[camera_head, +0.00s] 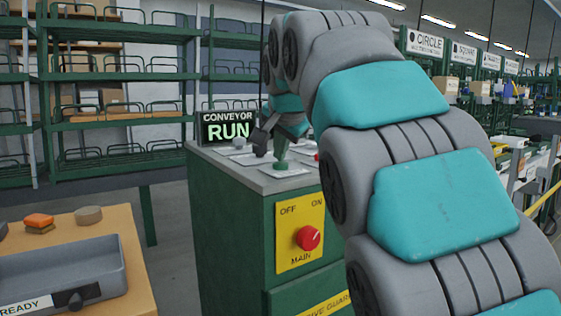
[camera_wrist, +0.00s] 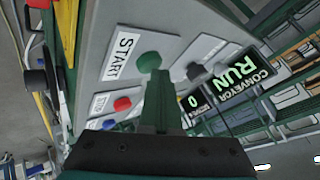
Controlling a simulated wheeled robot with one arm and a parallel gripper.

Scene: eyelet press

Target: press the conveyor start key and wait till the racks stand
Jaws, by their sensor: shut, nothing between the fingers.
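The green start key (camera_wrist: 149,63) sits on a pale plate labelled START in the wrist view. It shows as a small green disc (camera_head: 281,166) on top of the green cabinet in the head view. My gripper (camera_head: 281,152) is shut and empty, pointing down right at the key. In the wrist view its fingertips (camera_wrist: 159,76) overlap the key's edge; I cannot tell whether they touch it or how far it is pressed. The conveyor display (camera_head: 228,129) is lit and reads RUN; it also shows in the wrist view (camera_wrist: 234,77). I cannot make out any racks moving.
A red button (camera_wrist: 122,104) and a dark knob (camera_wrist: 195,70) sit near the key. The cabinet (camera_head: 228,220) carries a red MAIN switch (camera_head: 308,237) on its front. A grey tray marked READY (camera_head: 65,268) lies at lower left. Green shelving (camera_head: 120,76) stands behind.

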